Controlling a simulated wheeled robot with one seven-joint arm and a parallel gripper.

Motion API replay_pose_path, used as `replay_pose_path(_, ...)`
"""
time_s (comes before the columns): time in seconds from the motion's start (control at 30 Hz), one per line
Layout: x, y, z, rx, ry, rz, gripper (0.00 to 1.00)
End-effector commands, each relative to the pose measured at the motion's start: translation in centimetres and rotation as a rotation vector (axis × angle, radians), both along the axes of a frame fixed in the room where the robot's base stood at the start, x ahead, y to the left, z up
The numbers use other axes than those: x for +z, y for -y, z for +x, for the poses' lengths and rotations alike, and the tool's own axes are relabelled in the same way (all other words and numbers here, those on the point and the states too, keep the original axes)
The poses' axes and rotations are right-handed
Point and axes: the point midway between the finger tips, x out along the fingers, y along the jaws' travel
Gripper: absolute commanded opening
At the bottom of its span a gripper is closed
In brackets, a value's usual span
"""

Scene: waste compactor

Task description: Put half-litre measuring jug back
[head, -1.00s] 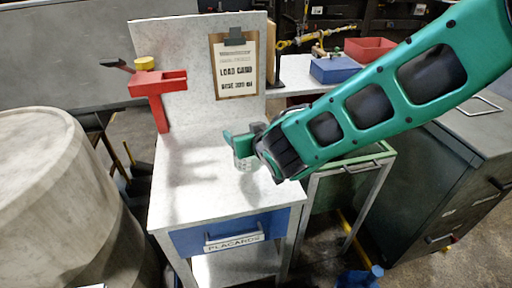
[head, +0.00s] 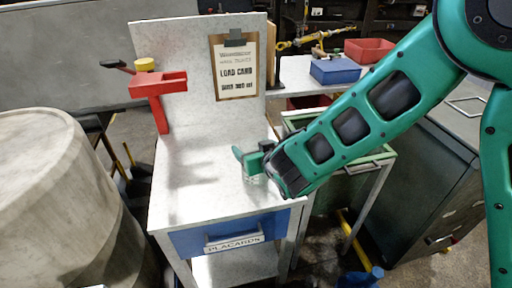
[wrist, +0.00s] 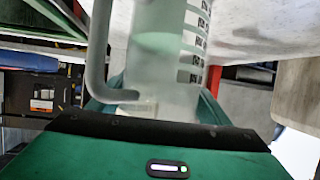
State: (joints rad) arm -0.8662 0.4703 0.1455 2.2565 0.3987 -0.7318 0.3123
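The half-litre measuring jug (wrist: 165,55) is clear and frosted, with dark graduation marks on its right side and a curved handle at its left in the wrist view. It sits between the two green fingers of my gripper (wrist: 160,100), which appear closed on its sides. In the head view my gripper (head: 254,160) is over the right part of the pale bench top, and a faint part of the jug (head: 253,177) shows below the fingers. I cannot tell whether its base touches the bench.
The bench (head: 205,195) has a placards drawer (head: 233,238), a red bracket (head: 157,95) with a yellow knob, and a load-card clipboard (head: 235,70). A pale barrel (head: 60,200) stands left. Blue (head: 335,70) and red (head: 368,50) bins are behind. The bench's left side is clear.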

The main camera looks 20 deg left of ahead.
Motion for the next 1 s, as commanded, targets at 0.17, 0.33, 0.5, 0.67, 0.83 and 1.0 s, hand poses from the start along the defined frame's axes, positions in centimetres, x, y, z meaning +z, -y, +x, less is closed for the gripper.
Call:
replay_pose_path(0.17, 0.0, 0.0, 0.0, 0.000, -0.001, -0.001, 0.91)
replay_pose_path(0.33, 0.0, 0.0, 0.0, -0.001, -0.001, -0.001, 0.91)
replay_pose_path(0.5, 0.5, 0.4, -0.4, 0.000, 0.000, 0.001, 0.91)
replay_pose_path(0.67, 1.5, 1.9, -2.1, 0.000, 0.001, 0.000, 0.91)
replay_pose_path(0.83, 2.8, 4.0, -4.6, 0.001, 0.001, 0.000, 0.91)
replay_pose_path(1.0, 3.9, 5.9, -6.6, -0.001, 0.000, 0.000, 0.91)
